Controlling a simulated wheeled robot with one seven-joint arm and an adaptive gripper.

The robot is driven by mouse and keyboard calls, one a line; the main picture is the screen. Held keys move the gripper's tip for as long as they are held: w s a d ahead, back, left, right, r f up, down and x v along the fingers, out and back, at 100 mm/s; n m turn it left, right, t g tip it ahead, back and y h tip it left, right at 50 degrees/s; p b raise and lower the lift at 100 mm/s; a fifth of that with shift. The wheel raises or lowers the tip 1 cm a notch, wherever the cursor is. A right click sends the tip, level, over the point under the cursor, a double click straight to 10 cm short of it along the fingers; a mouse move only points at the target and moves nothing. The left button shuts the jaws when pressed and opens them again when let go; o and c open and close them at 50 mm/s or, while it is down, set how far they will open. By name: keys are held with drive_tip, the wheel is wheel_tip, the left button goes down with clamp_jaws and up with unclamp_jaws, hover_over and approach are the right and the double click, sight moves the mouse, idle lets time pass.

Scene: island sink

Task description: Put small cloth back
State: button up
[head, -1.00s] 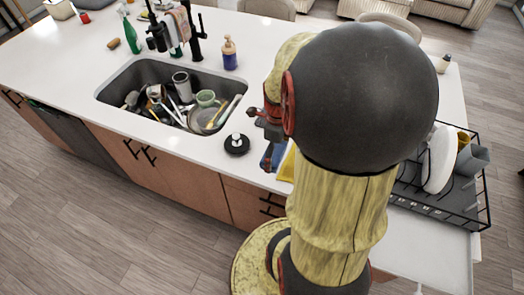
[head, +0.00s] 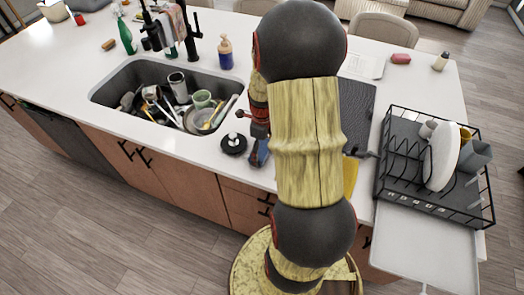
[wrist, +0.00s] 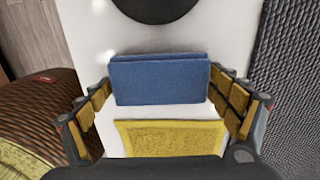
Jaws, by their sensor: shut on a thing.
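A folded blue cloth (wrist: 160,80) lies between the two fingers of my gripper (wrist: 163,90) in the wrist view. The fingers are shut on its left and right ends. The cloth also shows in the head view (head: 258,153), near the counter's front edge, partly hidden by my arm. Whether it touches the counter is unclear. A yellow cloth (wrist: 170,138) lies on the white counter (wrist: 90,35) just nearer than the blue one. In the head view the yellow cloth (head: 350,176) shows beside my arm.
A black round stopper (head: 233,144) lies left of the blue cloth. The sink (head: 110,90), full of dishes, is farther left. A dark ridged mat (head: 360,110) and a black dish rack (head: 430,205) with dishes stand to the right. A soap bottle (head: 225,52) stands behind the sink.

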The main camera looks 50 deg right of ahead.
sight(262, 148)
drive_tip(key=shift+f, duration=0.15)
drive_tip(key=o, duration=0.9)
wheel_tip(262, 148, up, 12)
drive_tip(key=p, duration=0.2)
drive_tip(key=shift+r+p, duration=0.2)
drive_tip(key=shift+p, duration=0.1)
